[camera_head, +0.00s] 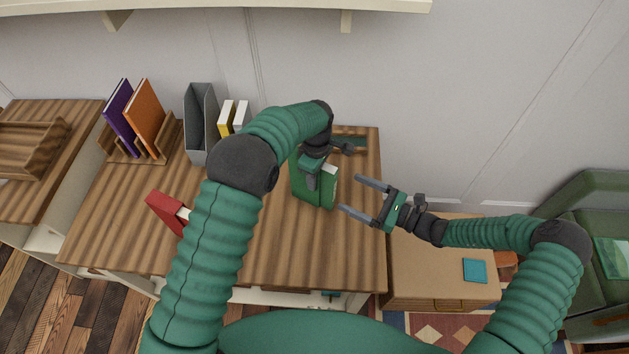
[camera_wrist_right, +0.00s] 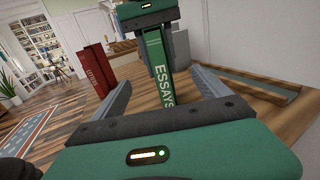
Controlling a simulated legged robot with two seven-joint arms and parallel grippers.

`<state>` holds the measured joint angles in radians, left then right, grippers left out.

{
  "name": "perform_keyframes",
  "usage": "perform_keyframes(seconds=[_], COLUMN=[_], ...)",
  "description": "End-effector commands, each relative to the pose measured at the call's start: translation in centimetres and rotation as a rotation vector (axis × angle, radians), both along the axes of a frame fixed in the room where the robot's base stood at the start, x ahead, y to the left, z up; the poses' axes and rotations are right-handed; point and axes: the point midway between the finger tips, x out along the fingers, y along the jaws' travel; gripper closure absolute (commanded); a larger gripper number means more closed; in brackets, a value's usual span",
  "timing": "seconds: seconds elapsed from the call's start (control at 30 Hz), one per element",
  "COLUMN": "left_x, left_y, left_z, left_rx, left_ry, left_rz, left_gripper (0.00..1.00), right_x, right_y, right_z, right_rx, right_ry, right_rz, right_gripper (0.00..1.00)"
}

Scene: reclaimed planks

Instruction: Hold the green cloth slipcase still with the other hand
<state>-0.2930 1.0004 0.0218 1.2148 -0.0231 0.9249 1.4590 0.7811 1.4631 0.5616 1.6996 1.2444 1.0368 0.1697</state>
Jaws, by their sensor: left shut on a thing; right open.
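The green cloth slipcase (camera_head: 304,187) stands upright on the wooden desk, with a pale area showing at its top right. My left gripper (camera_head: 313,172) is shut on it from above and partly hides it. In the right wrist view its green spine, lettered ESSAYS (camera_wrist_right: 160,75), stands beneath the left gripper (camera_wrist_right: 147,12). My right gripper (camera_head: 349,193) is open and empty, just right of the slipcase, its fingers pointing at it. In its wrist view the spine shows between the two fingertips (camera_wrist_right: 160,84); contact is not visible.
A red slipcase (camera_head: 163,212) stands left on the desk (camera_head: 270,245), partly behind my left arm. At the back are a wooden rack (camera_head: 160,145) with purple and orange books, a grey file holder (camera_head: 197,130) and yellow and white books (camera_head: 228,115).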

Motion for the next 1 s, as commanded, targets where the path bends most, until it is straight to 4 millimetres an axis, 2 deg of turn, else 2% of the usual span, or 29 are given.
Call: perform_keyframes(seconds=[0.17,0.27,0.6,0.7,0.8,1.0], left_x=[-0.3,-0.3,-0.3,-0.3,-0.3,-0.3], left_y=[0.0,0.0,0.0,0.0,0.0,0.0], left_z=[-0.4,-0.4,-0.4,-0.4,-0.4,-0.4], left_rx=[0.000,0.001,0.001,0.001,0.001,0.001], left_ry=[0.008,0.007,0.009,0.009,0.009,0.009], left_rz=[-0.001,-0.001,-0.001,-0.001,-0.001,-0.001], left_gripper=[1.00,1.00,1.00,1.00,1.00,1.00], right_x=[-0.1,-0.5,-3.9,-4.6,-5.0,-5.1], right_y=[-0.2,-1.2,-8.7,-10.1,-10.8,-11.0], right_z=[-0.2,-0.2,-0.2,-0.2,-0.2,-0.2], right_rx=[-0.002,-0.002,0.000,0.000,0.000,0.000], right_ry=[0.001,0.000,-0.001,0.000,0.000,0.000], right_rz=[-0.001,-0.002,-0.004,-0.003,-0.001,0.000], right_gripper=[0.14,0.14,0.14,0.14,0.14,0.14])
